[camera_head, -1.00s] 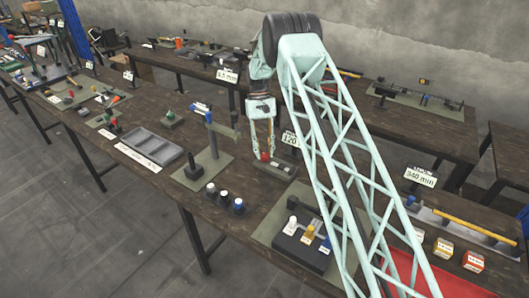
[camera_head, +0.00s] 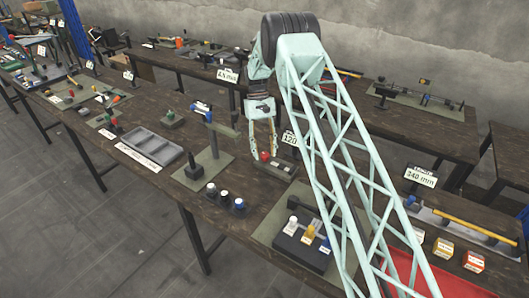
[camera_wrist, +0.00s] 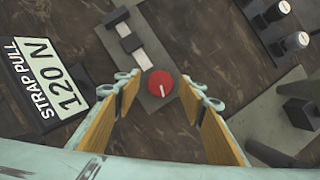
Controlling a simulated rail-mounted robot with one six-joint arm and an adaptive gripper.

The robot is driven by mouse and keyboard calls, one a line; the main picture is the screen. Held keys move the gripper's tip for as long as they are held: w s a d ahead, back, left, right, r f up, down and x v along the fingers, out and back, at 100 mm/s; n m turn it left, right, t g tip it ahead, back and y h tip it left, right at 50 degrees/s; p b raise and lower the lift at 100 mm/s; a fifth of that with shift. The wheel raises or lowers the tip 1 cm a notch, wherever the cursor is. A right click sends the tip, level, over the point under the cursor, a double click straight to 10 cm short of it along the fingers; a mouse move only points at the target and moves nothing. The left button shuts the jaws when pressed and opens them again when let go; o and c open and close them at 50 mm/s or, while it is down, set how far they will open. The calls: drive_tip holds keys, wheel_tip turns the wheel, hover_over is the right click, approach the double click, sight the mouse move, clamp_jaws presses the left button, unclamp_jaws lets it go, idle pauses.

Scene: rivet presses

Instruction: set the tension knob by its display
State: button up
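The red tension knob (camera_wrist: 161,85) has a white pointer line and sits on a grey base plate (camera_wrist: 147,62); in the head view the knob (camera_head: 264,156) is small and partly screened by my gripper. The display sign (camera_wrist: 51,89) reads "STRAP PULL 120 N" and stands to the left of the knob in the wrist view; in the head view the sign (camera_head: 290,139) is partly hidden by my arm. My gripper (camera_wrist: 166,92) is open, its two fingers apart on either side of the knob and not visibly touching it. In the head view my gripper (camera_head: 263,152) hangs over the knob.
A press stand on a green mat (camera_head: 208,174) is left of the knob. Several dark cylinders with coloured tops (camera_head: 224,196) stand in front of it. A mat with labelled blocks (camera_head: 270,228) lies nearer. A grey tray (camera_head: 151,147) is farther left.

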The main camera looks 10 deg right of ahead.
drive_tip(key=shift+r, duration=0.1)
drive_tip(key=v, duration=1.1)
drive_tip(key=shift+w+r, duration=0.15)
drive_tip(key=shift+r, duration=0.25)
